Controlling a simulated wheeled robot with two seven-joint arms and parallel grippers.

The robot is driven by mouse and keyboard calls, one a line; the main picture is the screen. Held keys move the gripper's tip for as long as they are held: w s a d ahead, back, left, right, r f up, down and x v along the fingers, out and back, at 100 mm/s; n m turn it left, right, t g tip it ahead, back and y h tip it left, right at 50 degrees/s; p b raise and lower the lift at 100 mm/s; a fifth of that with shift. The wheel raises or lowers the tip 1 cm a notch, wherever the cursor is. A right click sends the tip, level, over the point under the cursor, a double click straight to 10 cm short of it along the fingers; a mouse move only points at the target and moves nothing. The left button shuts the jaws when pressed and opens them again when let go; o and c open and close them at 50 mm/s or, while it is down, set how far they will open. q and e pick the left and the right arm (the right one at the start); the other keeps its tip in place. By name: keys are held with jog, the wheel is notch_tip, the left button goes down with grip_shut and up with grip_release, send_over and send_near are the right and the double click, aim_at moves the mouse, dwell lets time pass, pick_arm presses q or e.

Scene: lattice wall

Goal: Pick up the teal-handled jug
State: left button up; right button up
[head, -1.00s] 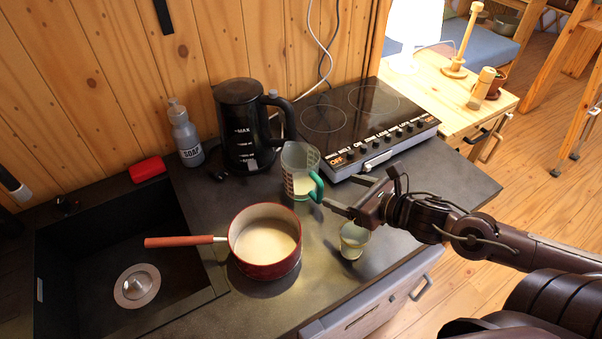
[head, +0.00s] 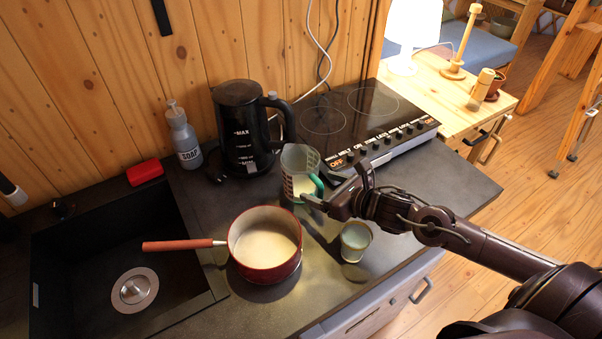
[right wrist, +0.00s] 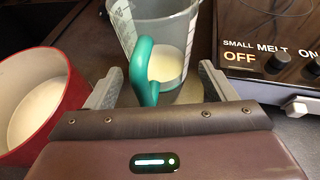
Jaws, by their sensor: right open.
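The teal-handled jug (head: 300,172) is a clear measuring jug with pale contents, standing upright on the dark counter. Its teal handle (head: 316,187) faces my right gripper. My right gripper (head: 336,186) is open at the jug's right side. In the right wrist view the jug (right wrist: 172,30) stands just beyond the fingers, and its handle (right wrist: 144,70) lies between the two open fingers (right wrist: 158,82). I cannot tell whether either finger touches the handle. My left gripper is not in view.
A red pot (head: 264,246) with pale contents stands left of the jug, close to the left finger in the wrist view. A small cup (head: 355,240) stands below my right gripper. A black kettle (head: 243,130) and a cooktop (head: 352,118) are behind. The sink (head: 80,262) is at left.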

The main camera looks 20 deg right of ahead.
jog(key=shift+w+a+f, duration=0.25)
jog(key=shift+w+a, duration=0.05)
jog(key=shift+w, duration=0.3)
grip_shut()
